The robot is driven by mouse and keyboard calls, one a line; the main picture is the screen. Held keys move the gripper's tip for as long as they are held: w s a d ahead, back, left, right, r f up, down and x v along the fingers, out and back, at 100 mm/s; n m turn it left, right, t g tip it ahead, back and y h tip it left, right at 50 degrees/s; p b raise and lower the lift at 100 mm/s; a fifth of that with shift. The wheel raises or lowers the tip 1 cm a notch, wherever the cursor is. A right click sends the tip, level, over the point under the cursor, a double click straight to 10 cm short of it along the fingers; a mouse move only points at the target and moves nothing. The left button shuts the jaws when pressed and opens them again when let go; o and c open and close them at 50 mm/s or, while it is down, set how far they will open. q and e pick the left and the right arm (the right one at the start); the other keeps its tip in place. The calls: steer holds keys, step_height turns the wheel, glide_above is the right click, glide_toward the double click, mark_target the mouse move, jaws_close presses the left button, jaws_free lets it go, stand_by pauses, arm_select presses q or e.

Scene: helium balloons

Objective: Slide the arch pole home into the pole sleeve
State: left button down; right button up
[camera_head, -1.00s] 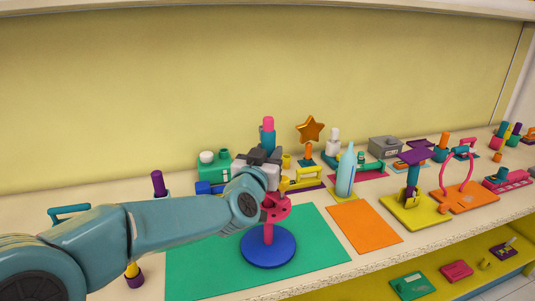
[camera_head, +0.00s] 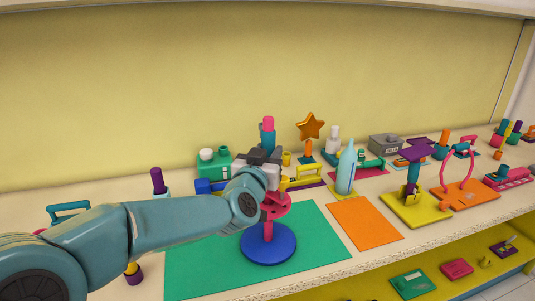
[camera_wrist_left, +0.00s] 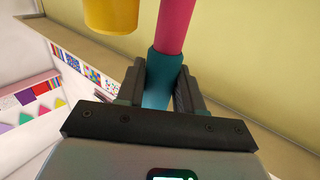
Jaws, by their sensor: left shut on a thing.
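The arch pole shows as an upright rod with a pink top (camera_head: 268,123) and a teal part below it. It also shows in the left wrist view, with the teal part (camera_wrist_left: 162,78) between the fingers and the pink part rising beyond. My left gripper (camera_head: 266,155) is shut on the teal part. Below it stands a red post with a holed pink-red plate (camera_head: 276,206) on a round blue base (camera_head: 269,244), which looks like the pole sleeve. My wrist hides the pole's lower end, so I cannot tell whether it sits in the sleeve. My right gripper is not in view.
The blue base rests on a green mat (camera_head: 205,262). An orange mat (camera_head: 364,223) lies to its right, bare. A yellow wall rises behind.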

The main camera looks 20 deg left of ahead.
arm_select(q)
steer(key=shift+f+b, duration=1.1)
steer(key=shift+f, duration=0.2)
steer(key=c, duration=0.6)
jaws_free()
steer(key=shift+c, duration=0.2)
steer(key=shift+s, duration=0.1)
steer(key=s+b, duration=0.1)
steer(key=s, duration=0.7)
steer(key=shift+d, duration=0.15)
